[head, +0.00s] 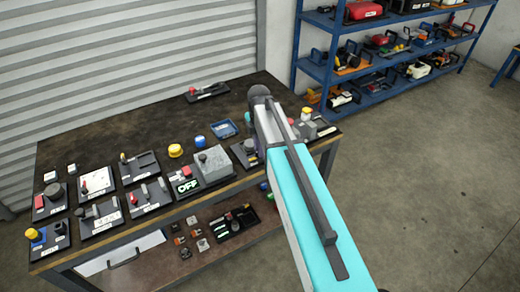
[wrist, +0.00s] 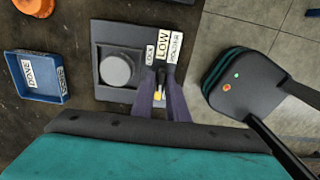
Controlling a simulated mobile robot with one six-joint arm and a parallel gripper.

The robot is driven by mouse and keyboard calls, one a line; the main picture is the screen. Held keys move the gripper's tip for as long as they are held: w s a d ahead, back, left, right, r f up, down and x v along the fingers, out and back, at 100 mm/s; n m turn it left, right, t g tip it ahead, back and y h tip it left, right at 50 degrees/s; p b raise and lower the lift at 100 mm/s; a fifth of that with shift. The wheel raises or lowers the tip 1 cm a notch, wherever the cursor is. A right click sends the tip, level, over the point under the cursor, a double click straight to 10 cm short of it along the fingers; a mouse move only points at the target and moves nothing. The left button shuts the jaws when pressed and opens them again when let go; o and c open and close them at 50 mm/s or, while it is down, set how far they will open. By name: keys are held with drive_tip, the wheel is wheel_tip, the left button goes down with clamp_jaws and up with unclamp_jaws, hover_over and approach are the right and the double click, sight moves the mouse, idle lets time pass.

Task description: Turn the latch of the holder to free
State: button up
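In the wrist view a dark holder plate (wrist: 111,38) lies on the table with a round grey disc (wrist: 117,70) in a square recess. White and cream labels, one reading LOW, stand at its right side. A small dark latch lever (wrist: 160,76) shows below the labels, with a yellow bit near it. My gripper (wrist: 160,88) has its two purple fingers apart, one on each side of the lever; contact is unclear. In the head view the holder (head: 240,153) is partly hidden behind my arm, which also covers most of the gripper.
A blue tray (wrist: 40,78) and an orange round piece (wrist: 34,6) lie left of the holder. In the head view, several panels and a grey box (head: 212,163) fill the table's front left. The table's back left is mostly clear. Blue shelves (head: 330,72) stand behind right.

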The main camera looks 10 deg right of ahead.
drive_tip(key=shift+o, duration=1.3)
drive_tip(key=shift+s, duration=0.1)
wheel_tip(320, 180, up, 14)
drive_tip(key=b, duration=0.2)
drive_tip(key=shift+b, duration=0.4)
drive_tip(key=shift+s+f, duration=0.1)
drive_tip(key=shift+f, duration=0.1)
